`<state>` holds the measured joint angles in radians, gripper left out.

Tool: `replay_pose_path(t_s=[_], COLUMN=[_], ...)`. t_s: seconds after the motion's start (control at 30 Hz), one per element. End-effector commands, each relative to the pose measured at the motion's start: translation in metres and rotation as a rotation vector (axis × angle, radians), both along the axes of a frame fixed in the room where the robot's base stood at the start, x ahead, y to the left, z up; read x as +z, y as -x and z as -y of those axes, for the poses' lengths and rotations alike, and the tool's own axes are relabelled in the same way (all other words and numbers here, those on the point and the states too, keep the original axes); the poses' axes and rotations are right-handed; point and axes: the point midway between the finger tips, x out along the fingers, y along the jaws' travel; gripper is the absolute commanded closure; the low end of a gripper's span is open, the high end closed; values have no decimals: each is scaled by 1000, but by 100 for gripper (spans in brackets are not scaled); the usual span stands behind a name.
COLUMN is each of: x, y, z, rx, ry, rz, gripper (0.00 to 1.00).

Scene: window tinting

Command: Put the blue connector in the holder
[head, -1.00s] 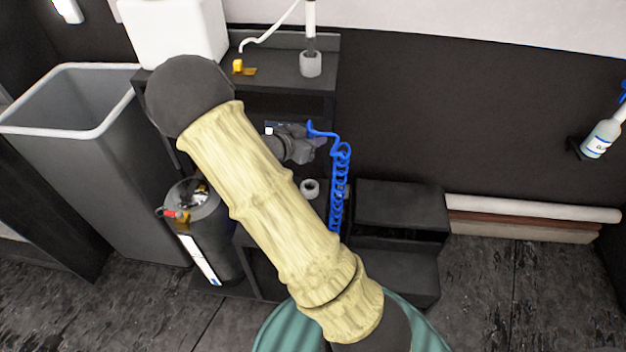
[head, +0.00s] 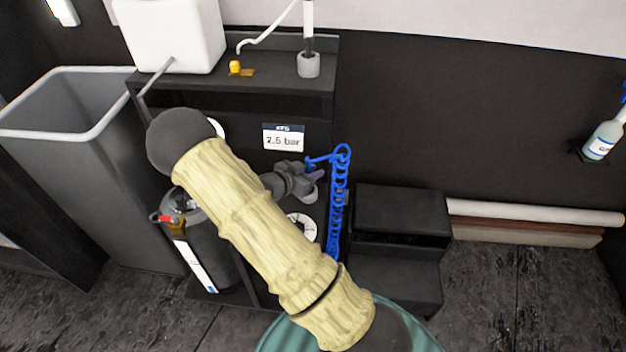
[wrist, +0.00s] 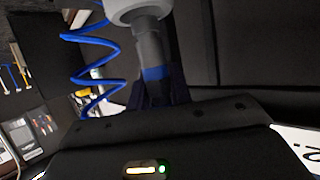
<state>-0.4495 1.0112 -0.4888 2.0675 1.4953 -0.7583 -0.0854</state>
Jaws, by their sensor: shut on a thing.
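My gripper (head: 316,176) is in front of the dark stand, left of the blue coiled hose. In the wrist view, my gripper (wrist: 155,95) is shut on the connector (wrist: 152,74), a dark grey cylinder with a blue band. The blue hose (head: 338,200) hangs beside it and also shows in the wrist view (wrist: 88,72). A light grey ring, seemingly the holder (wrist: 138,10), is at the connector's far end. It also shows just under my gripper in the head view (head: 306,194). I cannot tell whether the connector's end is inside the ring or only lined up with it.
A sign reading 2.5 bar (head: 284,137) is on the stand. The stand's top bears a white tank (head: 175,35), a yellow fitting (head: 235,68) and a grey cup (head: 309,65) with a white tube. A black step (head: 400,215) stands to the right, a grey bin (head: 70,130) to the left.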

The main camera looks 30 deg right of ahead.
Motion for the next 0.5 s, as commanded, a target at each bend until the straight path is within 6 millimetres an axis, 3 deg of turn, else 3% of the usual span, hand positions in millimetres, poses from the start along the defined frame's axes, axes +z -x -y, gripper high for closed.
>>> replay_pose_path(t_s=[0.2,0.5], x=[-33,-34], y=[0,1], z=[0,3], rx=[2,-5], ry=[1,0], rz=[-3,0], gripper=[100,100])
